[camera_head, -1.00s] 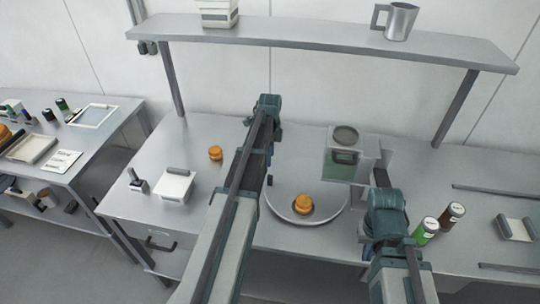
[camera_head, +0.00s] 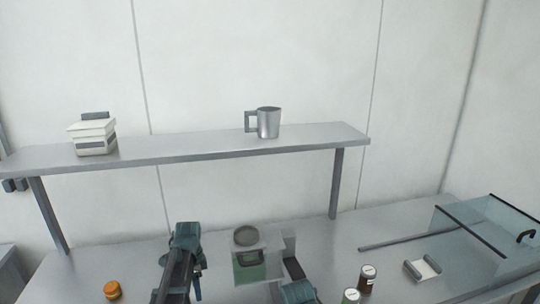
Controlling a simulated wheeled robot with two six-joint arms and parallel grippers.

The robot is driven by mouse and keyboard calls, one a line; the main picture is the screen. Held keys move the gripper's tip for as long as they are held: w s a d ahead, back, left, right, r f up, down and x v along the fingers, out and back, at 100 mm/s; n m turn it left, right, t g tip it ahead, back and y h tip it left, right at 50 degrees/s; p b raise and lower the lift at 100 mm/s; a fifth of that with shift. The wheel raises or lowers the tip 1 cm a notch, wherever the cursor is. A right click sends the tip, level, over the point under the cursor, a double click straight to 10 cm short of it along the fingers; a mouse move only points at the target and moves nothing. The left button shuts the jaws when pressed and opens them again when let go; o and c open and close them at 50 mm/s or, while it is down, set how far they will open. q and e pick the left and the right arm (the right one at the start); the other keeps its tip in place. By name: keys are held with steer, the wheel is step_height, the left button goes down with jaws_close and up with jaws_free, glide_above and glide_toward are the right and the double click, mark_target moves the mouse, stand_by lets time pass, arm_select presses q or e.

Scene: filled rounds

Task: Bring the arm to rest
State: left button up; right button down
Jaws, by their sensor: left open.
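My left arm rises from the bottom edge of the head view, left of centre. Its gripper (camera_head: 197,287) points down over the bench and shows only in small part at the bottom edge, with its jaws apart and nothing seen between them. My right arm (camera_head: 298,291) shows as a teal joint at the bottom edge, right of centre. Its gripper cannot be made out. An orange round piece (camera_head: 112,290) lies on the bench to the left of my left arm.
A grey machine with a green panel (camera_head: 248,266) stands between my arms. Two jars (camera_head: 367,279) (camera_head: 351,297) stand right of my right arm. A small tray (camera_head: 422,268) and a clear-walled case (camera_head: 489,229) are farther right. A shelf (camera_head: 190,146) carries a mug (camera_head: 268,122) and stacked boxes (camera_head: 95,136).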

arm_select(q)
steer(key=s+d+f+n+b, duration=0.4)
steer(key=s+d, duration=0.5)
steer(key=d, duration=0.1)
steer(key=s+d+f+n+y+b, duration=0.1)
steer(key=s+d+f+n+b, duration=0.3)
steer(key=s+d, duration=0.6)
steer(key=shift+s+d+f+n, duration=0.25)
steer(key=shift+d+f+n, duration=0.15)
steer(key=shift+f, duration=0.35)
arm_select(e)
step_height(320, 180, down, 10)
steer(key=shift+r, duration=0.15)
